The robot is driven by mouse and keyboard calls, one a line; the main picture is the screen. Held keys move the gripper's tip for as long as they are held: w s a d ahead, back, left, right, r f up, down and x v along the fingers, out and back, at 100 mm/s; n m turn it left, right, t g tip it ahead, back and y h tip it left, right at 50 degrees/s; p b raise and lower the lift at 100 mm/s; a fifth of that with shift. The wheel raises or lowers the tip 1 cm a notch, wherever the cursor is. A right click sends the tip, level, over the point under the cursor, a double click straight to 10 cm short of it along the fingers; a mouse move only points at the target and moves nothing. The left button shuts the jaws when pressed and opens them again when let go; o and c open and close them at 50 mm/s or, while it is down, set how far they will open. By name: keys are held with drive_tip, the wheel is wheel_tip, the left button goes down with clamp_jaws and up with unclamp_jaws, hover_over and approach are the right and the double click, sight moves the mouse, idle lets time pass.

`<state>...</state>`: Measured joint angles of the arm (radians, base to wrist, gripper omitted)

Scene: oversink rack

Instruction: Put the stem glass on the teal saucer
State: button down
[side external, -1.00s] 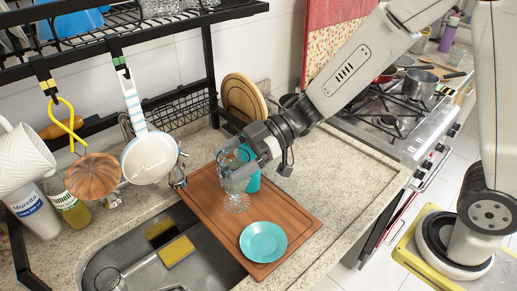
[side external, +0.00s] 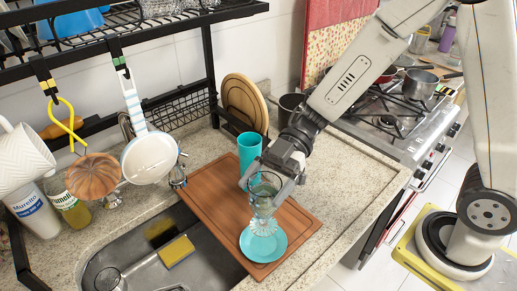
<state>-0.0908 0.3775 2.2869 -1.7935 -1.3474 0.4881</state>
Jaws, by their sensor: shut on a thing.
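The stem glass (side external: 264,206) is clear and upright, with a ribbed foot. My gripper (side external: 265,186) is shut on its bowl, with a finger on each side. The teal saucer (side external: 263,250) lies flat near the front of the brown wooden board (side external: 215,192). The glass's foot overlaps the far half of the saucer in the picture. I cannot tell whether the foot touches the saucer or hangs just above it.
A teal cup (side external: 249,148) stands at the back of the board, behind my gripper. The sink (side external: 135,245) with a yellow sponge (side external: 177,251) lies to the left. A pan (side external: 149,158) hangs from the black rack (side external: 209,75). The counter right of the board is clear.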

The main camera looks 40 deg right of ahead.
sight(272, 188)
drive_tip(key=shift+f, duration=1.65)
drive_tip(key=shift+f, duration=1.75)
drive_tip(key=shift+f, duration=0.15)
unclamp_jaws()
drive_tip(key=v, duration=1.2)
drive_tip(key=shift+r, duration=0.25)
